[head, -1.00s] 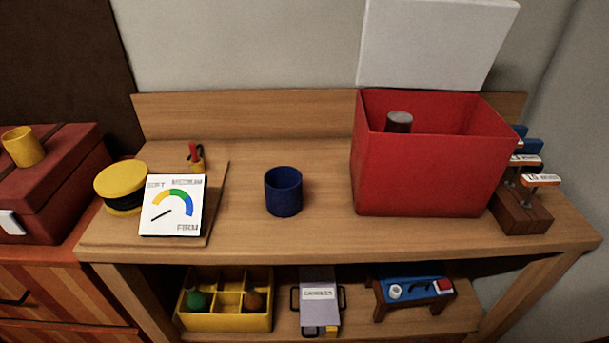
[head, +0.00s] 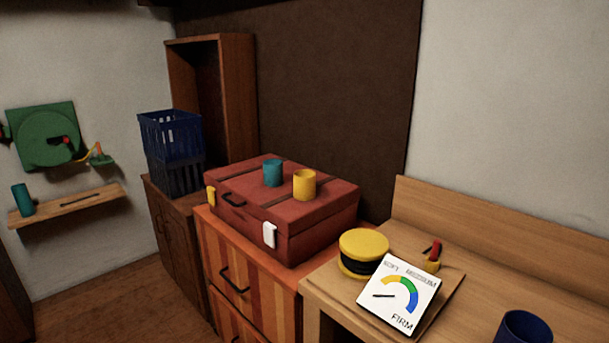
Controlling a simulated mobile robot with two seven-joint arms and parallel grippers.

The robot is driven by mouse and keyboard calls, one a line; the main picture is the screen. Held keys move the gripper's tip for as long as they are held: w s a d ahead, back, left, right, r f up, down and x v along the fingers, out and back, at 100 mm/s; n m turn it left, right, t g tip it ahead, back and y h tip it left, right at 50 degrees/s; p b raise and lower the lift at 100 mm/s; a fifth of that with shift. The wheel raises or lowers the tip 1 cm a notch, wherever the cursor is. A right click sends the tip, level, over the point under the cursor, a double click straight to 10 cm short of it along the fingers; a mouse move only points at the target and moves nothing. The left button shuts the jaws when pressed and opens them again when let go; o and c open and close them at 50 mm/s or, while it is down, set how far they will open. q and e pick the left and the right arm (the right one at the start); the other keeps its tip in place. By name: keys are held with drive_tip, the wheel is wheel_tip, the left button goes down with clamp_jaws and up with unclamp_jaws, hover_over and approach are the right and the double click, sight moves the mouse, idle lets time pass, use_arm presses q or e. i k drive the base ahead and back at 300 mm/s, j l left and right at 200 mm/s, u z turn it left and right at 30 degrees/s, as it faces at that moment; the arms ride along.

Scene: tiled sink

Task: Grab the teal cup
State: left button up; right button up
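A teal cup (head: 273,173) stands upright on top of a closed red case (head: 315,222), near the middle of the head view. A yellow cup (head: 304,184) stands just to its right on the same case. Another teal cylinder (head: 23,200) stands on a wall shelf at the far left; I cannot tell whether it is a cup. Neither of my grippers is in view.
The case rests on a striped orange drawer cabinet (head: 249,272). Stacked blue baskets (head: 172,136) stand behind it to the left. A wooden bench at right holds a yellow round tin (head: 363,246), a dial card (head: 397,294) and a dark blue cup (head: 522,329). Floor (head: 125,293) is clear at left.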

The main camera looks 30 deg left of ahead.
sight(273, 169)
drive_tip(key=u, duration=1.25)
drive_tip(key=i+j, duration=0.65)
drive_tip(key=i+j+z, duration=0.4)
drive_tip(key=j, duration=0.25)
drive_tip(key=i, duration=0.05)
